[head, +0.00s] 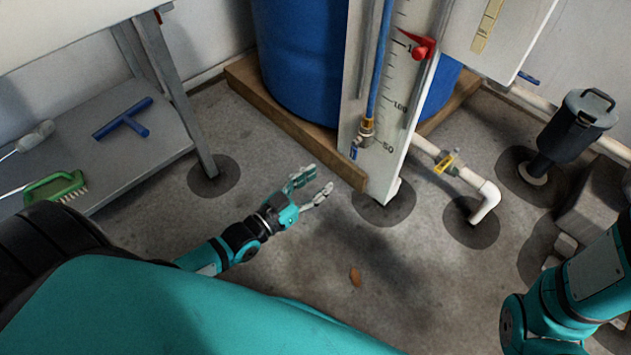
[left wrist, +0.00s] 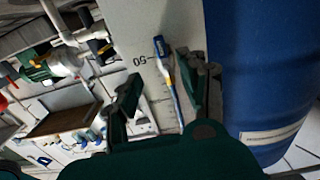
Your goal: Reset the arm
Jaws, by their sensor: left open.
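My left gripper (head: 313,189) is open and empty in the head view. Its arm reaches in from the lower left, and it hangs over the concrete floor in front of the white graduated board (head: 383,165). In the left wrist view its two fingers (left wrist: 165,95) are spread apart, with the board, its 50 mark and a blue-handled valve beyond them. My right arm (head: 572,295) shows at the lower right of the head view; its gripper is outside the picture.
A blue barrel (head: 300,60) stands on a wooden base (head: 290,128) behind the board. A white pipe (head: 480,188) with a yellow valve (head: 447,162) is to the right. A grey shelf (head: 150,165) holds a blue squeegee (head: 124,118) and green brush (head: 55,187).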

